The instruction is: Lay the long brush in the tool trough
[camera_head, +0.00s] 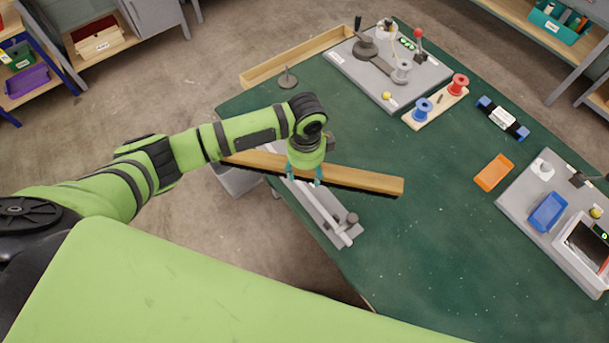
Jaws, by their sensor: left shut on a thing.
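The long brush (365,180) is a long wooden bar with dark bristles along its lower edge. My left gripper (304,176) is shut on the brush near its middle and holds it across the left edge of the green table, over part of a grey fixture. The gripper and wrist hide part of the brush. A long, pale wooden trough (295,58), which looks like the tool trough, runs along the table's far left edge, apart from the brush. My right gripper is not in view.
The green table (420,250) has bare room in its middle and front. A grey fixture (322,212) with a rod lies under the brush. A small dark stand (288,80) is near the trough.

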